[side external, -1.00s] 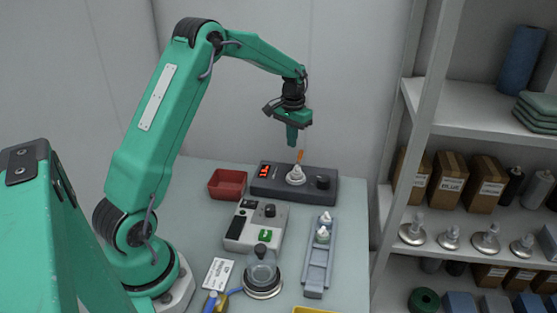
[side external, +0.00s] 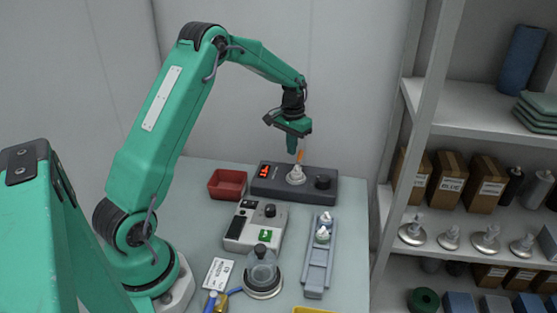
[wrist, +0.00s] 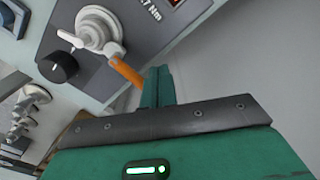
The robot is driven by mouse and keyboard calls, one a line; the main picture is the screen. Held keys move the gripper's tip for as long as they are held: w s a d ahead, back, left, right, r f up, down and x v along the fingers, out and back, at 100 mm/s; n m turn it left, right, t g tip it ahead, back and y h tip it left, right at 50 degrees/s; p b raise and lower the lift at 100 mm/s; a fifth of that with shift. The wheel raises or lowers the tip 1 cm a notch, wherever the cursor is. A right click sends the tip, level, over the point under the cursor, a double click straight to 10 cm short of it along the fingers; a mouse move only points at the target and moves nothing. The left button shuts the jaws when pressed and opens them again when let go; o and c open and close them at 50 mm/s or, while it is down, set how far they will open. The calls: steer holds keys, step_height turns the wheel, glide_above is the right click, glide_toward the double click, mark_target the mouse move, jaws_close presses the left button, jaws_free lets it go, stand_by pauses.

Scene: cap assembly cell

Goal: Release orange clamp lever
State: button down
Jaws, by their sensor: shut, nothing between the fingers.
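The orange clamp lever (side external: 300,155) stands up from behind a white capped fitting (side external: 296,176) on a dark grey device (side external: 264,187) with a red display. In the wrist view the lever (wrist: 125,70) sticks out from the white fitting (wrist: 92,32) toward my fingers. My gripper (side external: 291,152) is shut and empty, pointing down with its tips close to the lever's upper part. In the wrist view the green fingers (wrist: 158,72) are together just beside the lever's free end. I cannot tell whether they touch it.
A black knob (side external: 323,182) sits on the same device. A red bin (side external: 228,184) stands left of it. A light grey control box (side external: 240,232), a rail tray (side external: 317,272) with white caps and a clear-domed fixture (side external: 262,275) stand in front. Shelves (side external: 470,120) are on the right.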

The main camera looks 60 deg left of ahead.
steer(key=shift+f, duration=0.25)
steer(key=shift+f, duration=0.35)
steer(key=shift+f, duration=0.25)
steer(key=shift+w, duration=0.1)
steer(key=shift+w+d, duration=0.2)
steer(key=shift+w, duration=0.2)
steer(key=shift+w+d, duration=0.1)
steer(key=shift+w, duration=0.15)
stand_by(0.5)
steer(key=shift+w+d, duration=0.2)
